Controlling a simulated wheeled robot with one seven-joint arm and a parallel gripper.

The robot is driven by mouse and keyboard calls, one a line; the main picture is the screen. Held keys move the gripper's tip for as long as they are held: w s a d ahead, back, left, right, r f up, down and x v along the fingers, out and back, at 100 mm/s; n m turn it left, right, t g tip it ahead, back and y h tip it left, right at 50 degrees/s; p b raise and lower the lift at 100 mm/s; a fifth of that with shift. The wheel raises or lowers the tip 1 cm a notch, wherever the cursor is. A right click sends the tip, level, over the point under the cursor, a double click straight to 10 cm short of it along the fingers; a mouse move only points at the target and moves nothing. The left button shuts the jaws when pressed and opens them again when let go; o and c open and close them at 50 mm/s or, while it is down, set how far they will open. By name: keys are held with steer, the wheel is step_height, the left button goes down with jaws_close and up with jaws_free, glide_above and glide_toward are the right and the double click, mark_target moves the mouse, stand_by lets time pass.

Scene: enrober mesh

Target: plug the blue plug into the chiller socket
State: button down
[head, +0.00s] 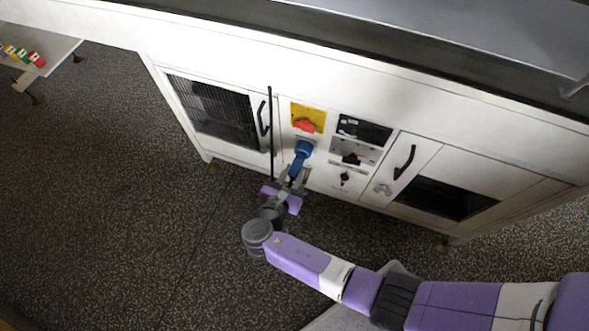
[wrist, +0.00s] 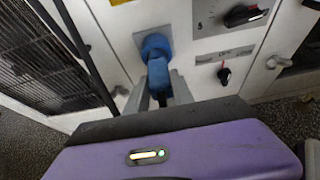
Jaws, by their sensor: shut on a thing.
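The blue plug (head: 297,164) is in my gripper (head: 293,176), pointing up at the white cabinet front. In the wrist view the plug (wrist: 159,77) lies between the two grey fingers of my gripper (wrist: 161,92), which is shut on it. A wider round blue part, the chiller socket (head: 305,147), is on the panel below the yellow plate. It also shows in the wrist view (wrist: 155,45), on a grey backing plate. The plug's front end meets this blue part, with no gap visible. I cannot tell how deep the plug sits.
A yellow plate with a red knob (head: 308,119) is above the socket. Black rotary switches (head: 352,158) are to the right. A thin black vertical bar (head: 270,130) and a door handle (head: 263,118) stand close on the left. The speckled floor (head: 130,220) is open at left.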

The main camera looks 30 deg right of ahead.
steer(key=shift+s+a, duration=0.6)
steer(key=shift+a, duration=0.3)
steer(key=shift+p, duration=0.75)
stand_by(1.2)
steer(key=shift+w+d, duration=0.6)
steer(key=shift+d, duration=0.2)
steer(key=shift+w+d, duration=0.55)
steer(key=shift+d, duration=0.25)
stand_by(0.4)
steer(key=c, duration=1)
jaws_free()
steer(key=shift+s, duration=0.1)
steer(key=shift+p+v, duration=0.7)
steer(key=shift+v, duration=3.2)
